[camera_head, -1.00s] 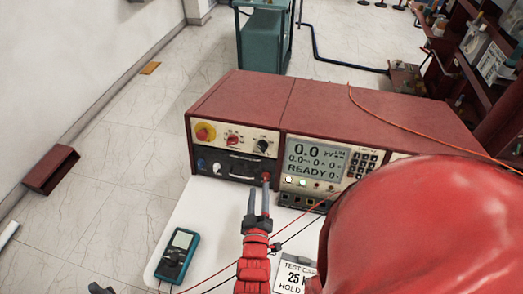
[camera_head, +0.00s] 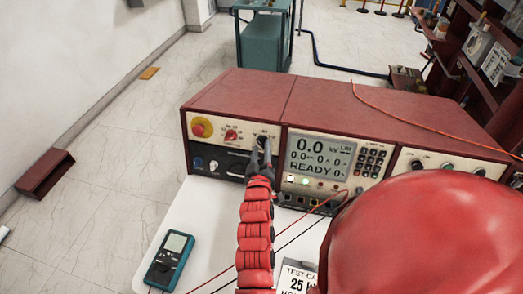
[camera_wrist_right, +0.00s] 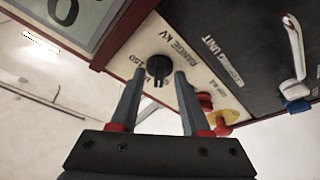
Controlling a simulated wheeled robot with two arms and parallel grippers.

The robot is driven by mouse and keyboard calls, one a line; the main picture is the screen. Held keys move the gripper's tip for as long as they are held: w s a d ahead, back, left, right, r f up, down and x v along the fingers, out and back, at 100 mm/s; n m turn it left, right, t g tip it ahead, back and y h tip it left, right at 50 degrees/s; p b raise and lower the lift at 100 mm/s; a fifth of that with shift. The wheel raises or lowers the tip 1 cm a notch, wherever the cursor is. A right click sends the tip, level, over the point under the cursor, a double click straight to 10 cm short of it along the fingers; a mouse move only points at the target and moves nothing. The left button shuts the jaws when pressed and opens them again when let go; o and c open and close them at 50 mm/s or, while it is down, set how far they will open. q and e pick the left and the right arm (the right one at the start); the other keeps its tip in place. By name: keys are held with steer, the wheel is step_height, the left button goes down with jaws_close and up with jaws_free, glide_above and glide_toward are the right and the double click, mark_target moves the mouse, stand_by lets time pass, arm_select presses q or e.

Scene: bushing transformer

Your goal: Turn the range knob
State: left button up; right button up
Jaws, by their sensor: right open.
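The range knob is a small black knob (camera_wrist_right: 158,68) on a cream panel printed "RANGE KV" in the right wrist view. In the head view the knob (camera_head: 263,141) sits at the right end of the upper left panel, partly hidden by my fingers. My right gripper (camera_head: 261,152) is at the panel in front of it. In the wrist view the gripper (camera_wrist_right: 157,80) is open, its two fingers to either side of the knob with gaps visible. Whether the tips reach the knob's depth is unclear. My left gripper is out of view.
A red emergency button (camera_head: 201,127) on yellow and a red knob (camera_head: 231,135) sit left on the same panel. A display (camera_head: 319,157) reading "READY" is to the right. A teal multimeter (camera_head: 169,260) lies on the white table (camera_head: 205,225). Thin cables cross the table.

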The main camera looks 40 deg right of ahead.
steer(key=shift+w, duration=0.1)
jaws_close()
stand_by(0.4)
steer(key=n+p, duration=0.1)
steer(key=n, duration=0.1)
steer(key=n+y+p, duration=0.1)
steer(key=shift+d+r+n, duration=0.1)
steer(key=shift+r+n, duration=0.1)
steer(key=shift+n, duration=0.2)
steer(key=shift+f+n+y+p, duration=0.1)
steer(key=shift+n+y+p, duration=0.25)
steer(key=shift+n, duration=0.25)
jaws_free()
